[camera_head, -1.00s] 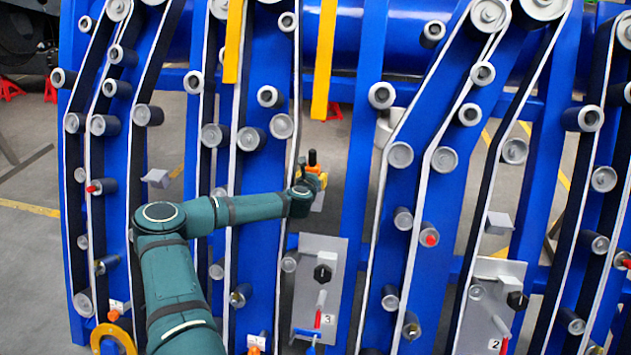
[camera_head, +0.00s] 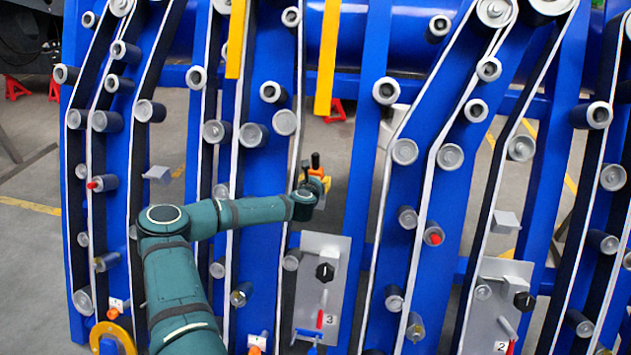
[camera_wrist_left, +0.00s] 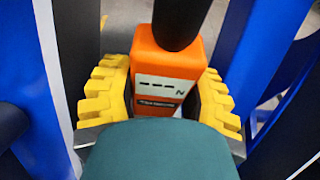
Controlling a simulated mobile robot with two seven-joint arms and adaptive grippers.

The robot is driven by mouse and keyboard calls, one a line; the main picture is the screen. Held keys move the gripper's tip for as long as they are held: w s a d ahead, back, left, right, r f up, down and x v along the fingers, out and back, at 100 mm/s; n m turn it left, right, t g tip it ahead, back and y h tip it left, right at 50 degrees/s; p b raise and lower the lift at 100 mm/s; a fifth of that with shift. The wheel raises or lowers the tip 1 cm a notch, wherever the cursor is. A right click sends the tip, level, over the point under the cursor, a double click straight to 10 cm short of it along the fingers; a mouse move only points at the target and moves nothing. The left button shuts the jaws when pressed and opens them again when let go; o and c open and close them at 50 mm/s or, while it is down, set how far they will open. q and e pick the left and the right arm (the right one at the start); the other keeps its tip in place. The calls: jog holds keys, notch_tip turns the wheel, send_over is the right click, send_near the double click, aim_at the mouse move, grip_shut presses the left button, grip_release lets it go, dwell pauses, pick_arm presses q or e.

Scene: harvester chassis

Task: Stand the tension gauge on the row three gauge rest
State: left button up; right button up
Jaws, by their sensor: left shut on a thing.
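The tension gauge (camera_head: 315,161) is an orange block with a black upright handle. In the left wrist view the gauge (camera_wrist_left: 168,66) has a pale display and stands between the yellow ribbed fingers of my left gripper (camera_wrist_left: 163,95), which is shut on it. In the head view my left gripper (camera_head: 318,182) holds it roughly upright above the grey plate marked 3 (camera_head: 318,255). The row three gauge rest cannot be made out clearly; the gripper and gauge cover that spot. I cannot tell whether the gauge touches anything below. My right gripper is not in view.
Blue frame uprights (camera_head: 357,215) with rollers and belts stand close on both sides of the gripper. A yellow bar (camera_head: 327,60) hangs above. Similar grey rests show at left (camera_head: 157,174) and right (camera_head: 504,221). A plate marked 2 (camera_head: 490,300) is at lower right.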

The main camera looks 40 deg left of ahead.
pick_arm(q)
jog(key=shift+f, duration=0.25)
jog(key=o, duration=1.2)
jog(key=shift+o, duration=0.2)
jog(key=v, duration=1.2)
jog(key=shift+w+d, duration=0.1)
